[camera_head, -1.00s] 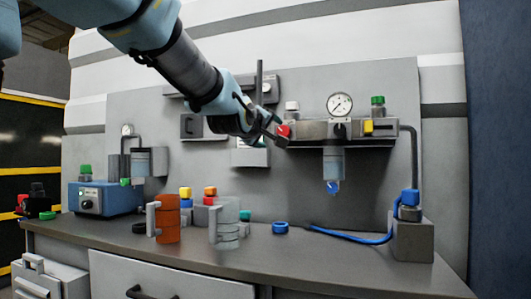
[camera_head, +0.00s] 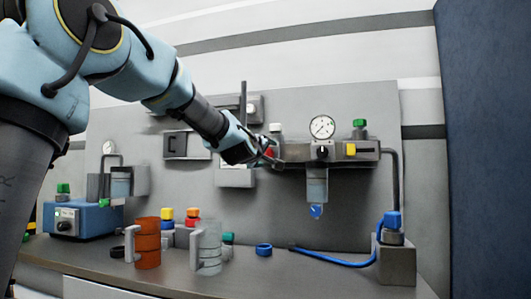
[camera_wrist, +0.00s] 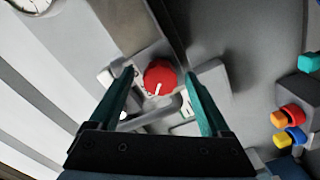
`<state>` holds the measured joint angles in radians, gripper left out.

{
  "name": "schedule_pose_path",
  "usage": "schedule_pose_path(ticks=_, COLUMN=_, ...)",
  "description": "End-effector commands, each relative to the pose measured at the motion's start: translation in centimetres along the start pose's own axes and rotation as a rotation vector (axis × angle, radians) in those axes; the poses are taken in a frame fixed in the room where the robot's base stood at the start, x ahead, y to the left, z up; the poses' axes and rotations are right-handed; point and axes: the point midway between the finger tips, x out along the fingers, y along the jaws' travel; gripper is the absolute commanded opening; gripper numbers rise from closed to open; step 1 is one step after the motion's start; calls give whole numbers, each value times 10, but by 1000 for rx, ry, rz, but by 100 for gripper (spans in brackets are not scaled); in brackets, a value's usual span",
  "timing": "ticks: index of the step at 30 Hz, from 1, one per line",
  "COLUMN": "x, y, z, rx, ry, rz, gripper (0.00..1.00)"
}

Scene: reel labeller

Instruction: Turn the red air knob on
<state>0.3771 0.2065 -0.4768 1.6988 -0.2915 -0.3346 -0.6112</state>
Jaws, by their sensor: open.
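The red air knob (camera_wrist: 160,77) is round with a white pointer line on its face. It sits at the left end of the grey air unit (camera_head: 345,152) on the back panel, and its red side also shows in the head view (camera_head: 270,152). My gripper (camera_wrist: 158,95) is open, with one teal finger on each side of the knob in the wrist view. The gripper is at the knob in the head view (camera_head: 272,154). I cannot tell whether the fingers touch it.
A pressure gauge (camera_head: 322,127), a yellow block (camera_head: 350,149) and a green-capped fitting (camera_head: 359,129) are on the air unit. Below, the bench holds an orange mug (camera_head: 147,243), a clear mug (camera_head: 207,247), a blue ring (camera_head: 264,250) and a blue hose (camera_head: 335,261).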

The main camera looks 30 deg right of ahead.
Motion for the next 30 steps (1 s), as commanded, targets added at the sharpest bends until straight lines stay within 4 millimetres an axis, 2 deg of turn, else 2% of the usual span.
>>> schedule_pose_path(ticks=8, x=1, y=0, z=0, rx=0, ry=0, rz=0, gripper=80)
schedule_pose_path(ticks=27, x=1, y=-1, z=0, rx=0, ry=0, rz=-1, gripper=8)
schedule_pose_path(ticks=30, x=1, y=-1, z=0, rx=0, ry=0, rz=-1, gripper=0)
